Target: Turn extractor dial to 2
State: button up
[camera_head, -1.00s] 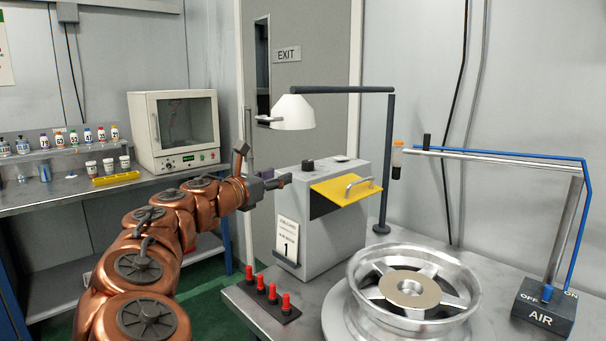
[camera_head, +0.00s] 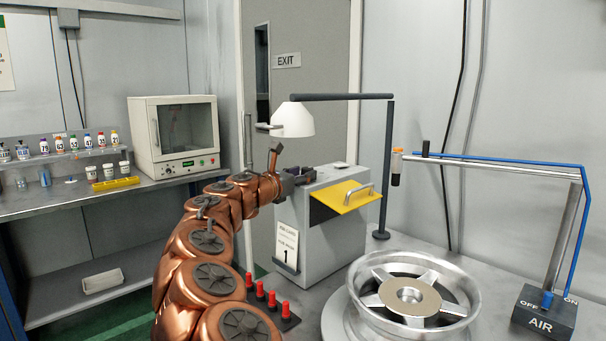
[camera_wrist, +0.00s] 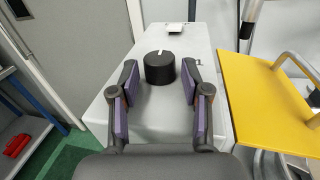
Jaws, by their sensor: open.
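The extractor is a grey box (camera_head: 333,246) on the right-hand table, with a yellow flap (camera_head: 342,198) and a card marked 1 on its front. Its black dial (camera_wrist: 160,66) shows in the wrist view on the box's pale top, with a white mark on it pointing away from me. My gripper (camera_wrist: 158,82) is open, its purple-padded fingers on either side of the near part of the dial with gaps showing. In the head view my gripper (camera_head: 306,176) is at the top left of the box and hides the dial.
A lamp (camera_head: 292,120) hangs above the box on a dark post. Red-topped pegs (camera_head: 272,300) and a wheel rim (camera_head: 415,295) stand nearby on the table. An air stand (camera_head: 545,312) is at the right. The yellow flap's handle rises beside my gripper.

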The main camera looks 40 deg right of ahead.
jog(key=shift+w+d, duration=0.1)
jog(key=shift+d, duration=0.35)
jog(key=c, duration=0.9)
